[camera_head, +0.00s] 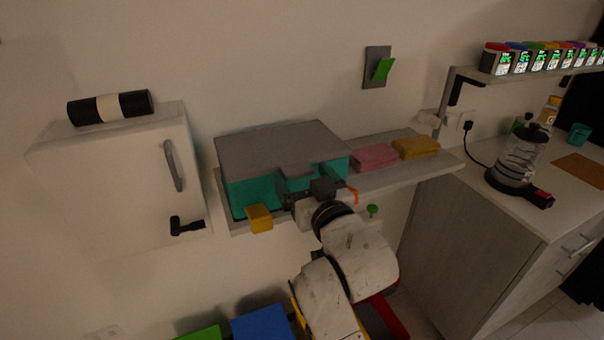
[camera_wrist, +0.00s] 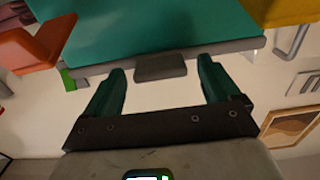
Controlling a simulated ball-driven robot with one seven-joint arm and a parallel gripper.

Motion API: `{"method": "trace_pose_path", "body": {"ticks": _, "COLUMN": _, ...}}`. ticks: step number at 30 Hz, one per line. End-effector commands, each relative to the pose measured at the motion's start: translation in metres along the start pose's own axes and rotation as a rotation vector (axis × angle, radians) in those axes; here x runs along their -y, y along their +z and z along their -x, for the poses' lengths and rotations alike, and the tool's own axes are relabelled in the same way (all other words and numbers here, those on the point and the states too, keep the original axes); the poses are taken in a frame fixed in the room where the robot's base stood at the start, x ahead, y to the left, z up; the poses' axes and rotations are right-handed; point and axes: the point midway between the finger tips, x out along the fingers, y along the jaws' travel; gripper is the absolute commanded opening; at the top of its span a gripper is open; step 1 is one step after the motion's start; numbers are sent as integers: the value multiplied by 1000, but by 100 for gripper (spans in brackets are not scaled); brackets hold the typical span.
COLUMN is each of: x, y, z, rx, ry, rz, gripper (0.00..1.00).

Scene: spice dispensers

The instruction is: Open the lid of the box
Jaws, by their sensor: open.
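The box (camera_head: 262,190) is teal with a grey lid (camera_head: 275,145) and sits on the wall shelf in the head view. The lid looks shut, and a grey tab (camera_head: 297,170) sticks out at its front edge. My gripper (camera_head: 311,190) is in front of the box, near the tab and partly covering the front wall. In the wrist view, the teal front wall (camera_wrist: 165,28) fills the top, with the grey tab (camera_wrist: 160,68) between the tips of my gripper's two green fingers (camera_wrist: 161,80). The fingers are apart and hold nothing. Whether either finger touches the tab is unclear.
Yellow (camera_head: 259,218) and orange (camera_head: 350,195) pieces flank the box front. Pink (camera_head: 374,157) and yellow (camera_head: 416,148) folded cloths lie right of it on the shelf (camera_head: 443,160). A white cabinet (camera_head: 120,185) hangs at left. A counter stands at right.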

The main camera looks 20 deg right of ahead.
Motion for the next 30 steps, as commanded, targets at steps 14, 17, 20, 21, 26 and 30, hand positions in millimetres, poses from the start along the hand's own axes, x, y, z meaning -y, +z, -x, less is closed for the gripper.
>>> {"method": "trace_pose_path", "body": {"ticks": 14, "x": 0, "y": 0, "z": -8, "rx": 0, "ry": 0, "rz": 0, "gripper": 83}}
{"method": "trace_pose_path", "body": {"ticks": 17, "x": 0, "y": 0, "z": -7, "rx": 0, "ry": 0, "rz": 0, "gripper": 73}}
{"method": "trace_pose_path", "body": {"ticks": 20, "x": 0, "y": 0, "z": -7, "rx": 0, "ry": 0, "rz": 0, "gripper": 64}}
{"method": "trace_pose_path", "body": {"ticks": 21, "x": 0, "y": 0, "z": -7, "rx": 1, "ry": 0, "rz": 0, "gripper": 60}}
{"method": "trace_pose_path", "body": {"ticks": 26, "x": 0, "y": 0, "z": -7, "rx": 1, "ry": 0, "rz": 0, "gripper": 44}}
{"method": "trace_pose_path", "body": {"ticks": 30, "x": 0, "y": 0, "z": -7, "rx": 1, "ry": 0, "rz": 0, "gripper": 31}}
